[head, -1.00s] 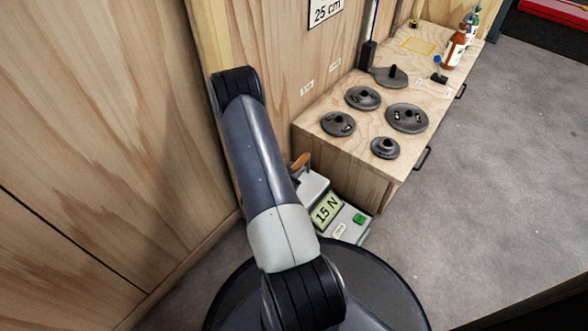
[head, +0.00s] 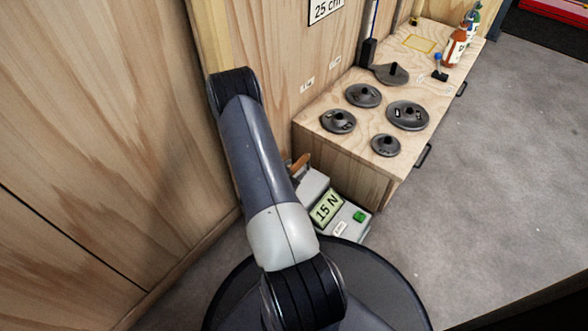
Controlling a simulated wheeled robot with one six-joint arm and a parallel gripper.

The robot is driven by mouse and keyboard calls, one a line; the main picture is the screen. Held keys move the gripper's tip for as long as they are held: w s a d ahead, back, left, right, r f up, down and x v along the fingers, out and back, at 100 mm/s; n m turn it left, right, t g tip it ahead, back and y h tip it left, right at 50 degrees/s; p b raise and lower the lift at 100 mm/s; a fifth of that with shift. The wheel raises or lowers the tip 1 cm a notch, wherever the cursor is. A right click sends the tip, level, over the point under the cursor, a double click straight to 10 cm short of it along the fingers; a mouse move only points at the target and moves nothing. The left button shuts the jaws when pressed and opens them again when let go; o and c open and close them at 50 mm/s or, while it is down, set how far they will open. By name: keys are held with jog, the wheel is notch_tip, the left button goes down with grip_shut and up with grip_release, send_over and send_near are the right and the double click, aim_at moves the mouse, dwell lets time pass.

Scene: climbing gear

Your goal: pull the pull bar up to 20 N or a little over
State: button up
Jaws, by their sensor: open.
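The force gauge (head: 352,216) is a pale box on the floor at the front end of the low wooden bench. Its display (head: 326,207) reads 15 N, and a green button (head: 359,216) sits beside it. A small orange-brown piece (head: 301,161) shows just above the box, partly hidden by my arm; I cannot tell if it is the pull bar. My arm crosses the middle of the view and covers the area left of the gauge. My gripper does not show, so its place relative to the bar cannot be seen.
The wooden bench (head: 345,170) carries several dark round weights, including one at the front (head: 386,145). A flat dark piece (head: 391,73) and an orange bottle (head: 455,45) stand farther back. Wooden walls close off the left. Grey floor (head: 500,170) is clear on the right.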

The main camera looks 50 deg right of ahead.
jog(key=p+v, duration=0.3)
jog(key=v, duration=0.7)
jog(key=shift+a+p, duration=0.2)
jog(key=shift+p, duration=0.1)
jog(key=shift+d, duration=0.1)
jog(key=b+x, duration=0.4)
jog(key=x, duration=0.6)
jog(key=shift+d+f, duration=0.2)
jog(key=shift+d, duration=0.15)
jog(key=shift+w+r, duration=0.1)
jog(key=shift+r, duration=0.45)
jog(key=shift+r+p, duration=0.25)
jog(key=shift+p, duration=0.2)
